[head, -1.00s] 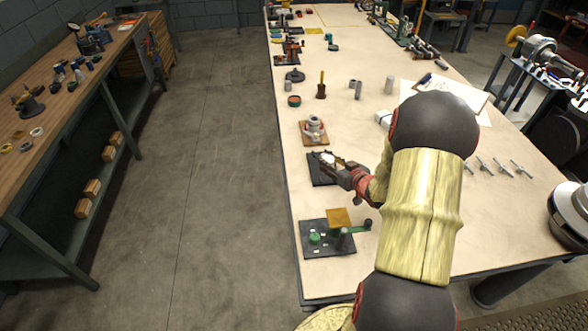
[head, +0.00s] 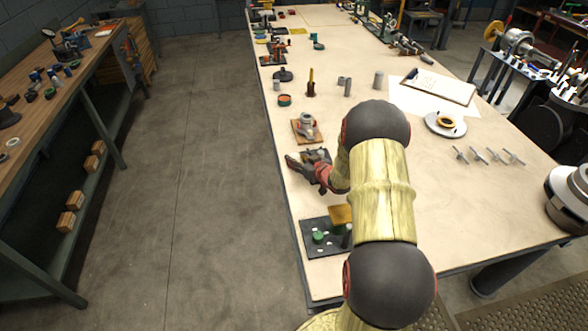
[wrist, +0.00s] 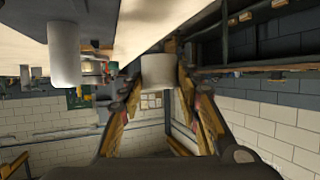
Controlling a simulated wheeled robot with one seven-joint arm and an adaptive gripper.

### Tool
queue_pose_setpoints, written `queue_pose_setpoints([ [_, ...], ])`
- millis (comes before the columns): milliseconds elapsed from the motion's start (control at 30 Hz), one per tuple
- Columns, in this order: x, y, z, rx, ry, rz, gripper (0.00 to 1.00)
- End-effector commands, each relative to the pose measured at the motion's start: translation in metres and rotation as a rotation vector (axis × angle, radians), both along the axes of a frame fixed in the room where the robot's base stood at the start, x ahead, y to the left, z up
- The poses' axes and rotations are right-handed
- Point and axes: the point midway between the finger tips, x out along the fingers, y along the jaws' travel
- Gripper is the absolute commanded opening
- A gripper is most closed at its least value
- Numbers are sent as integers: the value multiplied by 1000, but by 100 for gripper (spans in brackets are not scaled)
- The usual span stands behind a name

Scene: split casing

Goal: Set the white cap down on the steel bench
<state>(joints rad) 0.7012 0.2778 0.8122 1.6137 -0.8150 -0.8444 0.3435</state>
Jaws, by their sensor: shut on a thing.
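In the wrist view my gripper (wrist: 157,80) has its two fingers closed on the sides of a plain white cylindrical piece, the white cap (wrist: 159,68). The cap cannot be made out there. A long bench (head: 38,84) with a brown top and dark green legs stands across the aisle at left. I cannot tell from its look which surface is the steel bench.
Near my gripper are a grey fitting (head: 306,122) on a wooden plate and a dark plate (head: 322,238) with green parts. A white flanged disc (head: 445,124) and a clipboard (head: 440,87) lie further right. The aisle floor (head: 200,170) is clear.

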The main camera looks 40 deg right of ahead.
Motion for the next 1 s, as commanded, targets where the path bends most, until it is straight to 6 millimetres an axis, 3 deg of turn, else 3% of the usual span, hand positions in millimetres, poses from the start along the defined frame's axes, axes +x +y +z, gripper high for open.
queue_pose_setpoints([
  [267, 13, 0, -16, 0, 0, 0, 22],
  [500, 17, 0, -48, 1, -1, 0, 22],
  [967, 17, 0, -55, 0, -1, -1, 22],
  [1000, 17, 0, -54, 0, -1, -1, 36],
])
